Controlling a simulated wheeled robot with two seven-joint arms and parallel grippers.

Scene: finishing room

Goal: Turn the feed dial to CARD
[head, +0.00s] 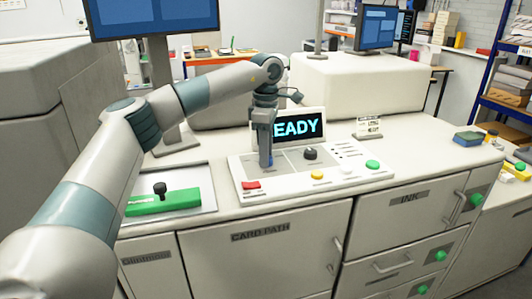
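A white control panel (336,180) lies on the counter, with a raised display (309,127) whose visible letters read "EADY"; my gripper covers its left end. A black dial (310,154) stands on the panel right of my gripper; its label and pointer are too small to read, so I cannot tell whether it is the feed dial. My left gripper (266,162) points down over the left part of the panel, in front of the display. It hides what is directly under and behind it, and its finger gap cannot be made out. My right gripper is out of view.
The panel also carries a red button (251,185), a yellow button (317,175) and a green button (372,165). A small sign (368,127) stands behind it. A green block with a black knob (162,202) sits in a tray at left. The counter right of the panel is mostly clear.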

